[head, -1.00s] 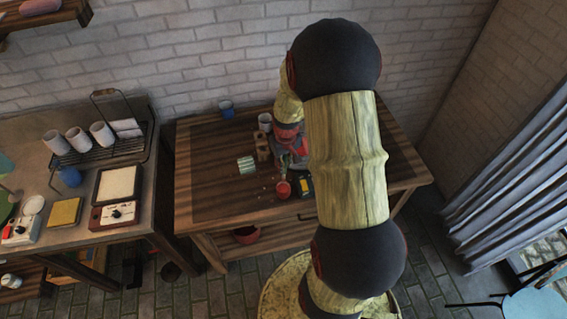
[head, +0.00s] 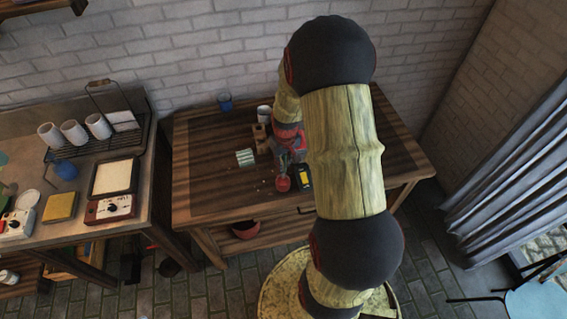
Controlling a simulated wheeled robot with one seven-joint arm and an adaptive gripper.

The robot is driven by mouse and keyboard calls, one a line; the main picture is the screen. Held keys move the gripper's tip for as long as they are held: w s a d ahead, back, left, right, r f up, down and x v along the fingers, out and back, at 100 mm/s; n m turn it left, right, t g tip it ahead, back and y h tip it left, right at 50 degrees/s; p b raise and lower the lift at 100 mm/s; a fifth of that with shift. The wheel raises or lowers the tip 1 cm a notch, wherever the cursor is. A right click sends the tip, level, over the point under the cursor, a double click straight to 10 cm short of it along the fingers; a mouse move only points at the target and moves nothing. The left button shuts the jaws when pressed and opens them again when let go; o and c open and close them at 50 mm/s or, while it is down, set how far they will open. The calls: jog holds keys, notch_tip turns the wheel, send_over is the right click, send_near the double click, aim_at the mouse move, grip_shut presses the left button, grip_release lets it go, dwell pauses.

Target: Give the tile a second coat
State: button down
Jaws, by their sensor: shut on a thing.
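A small pale tile with green stripes (head: 245,158) lies flat on the wooden table (head: 205,190). My gripper (head: 284,164) is over the table to the right of the tile, partly hidden by my own arm. It is shut on a thin upright tool that looks like a brush (head: 283,172). The tool's lower end is at the mouth of a small red pot (head: 283,185); I cannot tell how deep it reaches. The tool is small and its tip is hidden.
A black and yellow box (head: 303,178) stands right of the pot. A wooden block holder (head: 261,140), a white cup (head: 264,114) and a blue cup (head: 225,102) stand behind. A side bench (head: 142,165) with a mug rack (head: 95,140) is at left. The table's left part is clear.

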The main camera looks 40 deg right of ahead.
jog(key=shift+f, duration=0.1)
dwell(0.3)
jog(key=shift+f+b, duration=1.35)
jog(key=shift+f, duration=0.6)
jog(key=shift+r, duration=0.15)
jog(key=shift+r+p, duration=2.2)
jog(key=shift+r, duration=0.95)
